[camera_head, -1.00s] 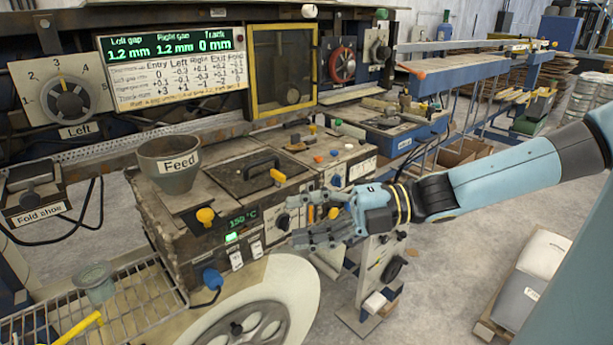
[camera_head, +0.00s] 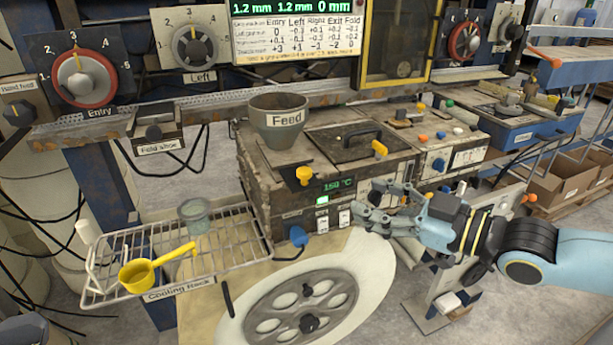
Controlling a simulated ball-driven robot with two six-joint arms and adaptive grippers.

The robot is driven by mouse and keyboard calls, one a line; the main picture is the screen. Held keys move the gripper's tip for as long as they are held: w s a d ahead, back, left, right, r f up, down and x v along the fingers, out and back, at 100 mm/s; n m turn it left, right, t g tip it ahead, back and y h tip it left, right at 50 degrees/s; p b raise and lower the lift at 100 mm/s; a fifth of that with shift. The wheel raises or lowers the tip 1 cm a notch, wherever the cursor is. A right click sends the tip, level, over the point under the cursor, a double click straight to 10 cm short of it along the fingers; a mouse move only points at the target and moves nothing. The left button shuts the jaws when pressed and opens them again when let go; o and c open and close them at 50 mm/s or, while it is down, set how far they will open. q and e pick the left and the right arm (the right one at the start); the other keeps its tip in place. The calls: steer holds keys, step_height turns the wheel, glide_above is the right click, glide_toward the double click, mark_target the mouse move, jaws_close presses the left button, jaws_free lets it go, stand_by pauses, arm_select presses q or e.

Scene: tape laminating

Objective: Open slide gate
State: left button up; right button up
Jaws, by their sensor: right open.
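The heated box (camera_head: 285,215) stands centre, with a grey funnel labelled Feed (camera_head: 279,122) on top and a 150 °C display on its front. A yellow knob (camera_head: 304,176) sits at its front top edge below the funnel. Another yellow knob (camera_head: 379,148) sits beside the black-handled lid (camera_head: 350,143). No label marks the slide gate, and I cannot tell which knob belongs to it. My right gripper (camera_head: 364,211) is open and empty before the box's right front, right of the white switches (camera_head: 344,217) and apart from both knobs. My left gripper is not in view.
A wire cooling rack (camera_head: 215,258) at left holds a yellow ladle (camera_head: 140,274) and a small grey-green cup (camera_head: 194,214). A large spoked reel (camera_head: 303,306) lies below the box. Dials and a gap readout panel (camera_head: 297,28) line the back.

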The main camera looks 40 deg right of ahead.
mark_target(310, 174)
steer(key=w+a+m+b, duration=0.1)
steer(key=w+b, duration=0.1)
steer(key=w, duration=0.2)
steer(key=w+a+m+t+h+b, duration=0.1)
steer(key=w+a+m+b, duration=0.1)
steer(key=w, duration=0.2)
steer(key=w+a+m+b, duration=0.1)
steer(key=w+b, duration=0.2)
steer(key=w, duration=0.1)
steer(key=shift+a+m+t+h, duration=0.3)
steer(key=shift+m+h, duration=0.1)
steer(key=shift+w+a+r+b, duration=0.15)
steer(key=shift+w+b, duration=0.15)
steer(key=shift+w, duration=0.35)
